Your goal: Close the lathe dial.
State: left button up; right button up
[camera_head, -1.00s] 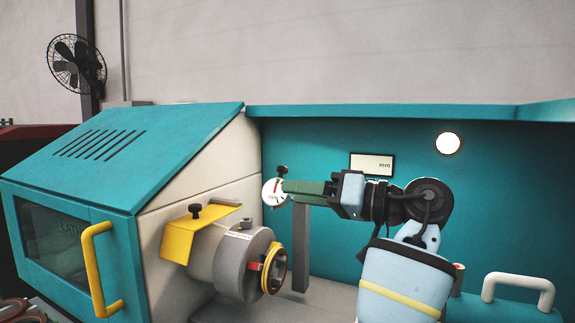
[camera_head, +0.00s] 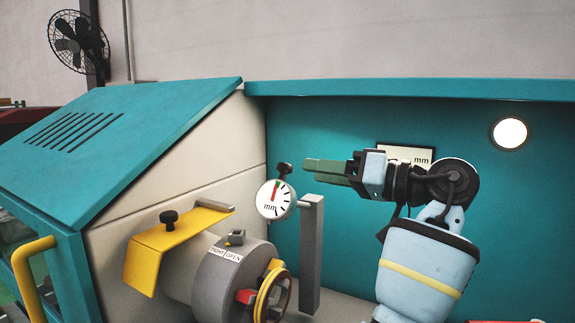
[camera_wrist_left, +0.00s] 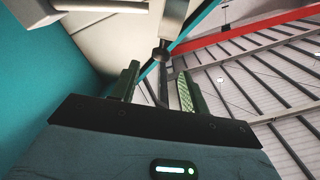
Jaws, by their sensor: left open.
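The lathe dial (camera_head: 273,200) is a round white gauge marked "mm" with a red mark, a dark needle and a black knob (camera_head: 284,169) on top. It is held by a grey upright post (camera_head: 311,250) beside the chuck. My left gripper (camera_head: 308,170) is open and empty, just right of the knob and above the post, its green fingers pointing left. It appears apart from the dial. In the left wrist view the two fingers (camera_wrist_left: 158,88) stand apart, with a small dark round thing beyond them, possibly the knob. My right gripper is not in view.
The grey chuck (camera_head: 228,280) with yellow and red parts sits below the dial. A yellow guard (camera_head: 177,243) with a black knob is left of it. The teal lathe cover (camera_head: 110,140) fills the left; the teal back wall (camera_head: 330,130) stands behind the arm.

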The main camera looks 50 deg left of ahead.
aim_at(291, 167)
pick_arm(q)
jog(key=p+x, duration=0.1)
jog(key=x, duration=0.5)
jog(key=shift+r, duration=0.1)
jog(key=shift+x, duration=0.9)
grip_shut()
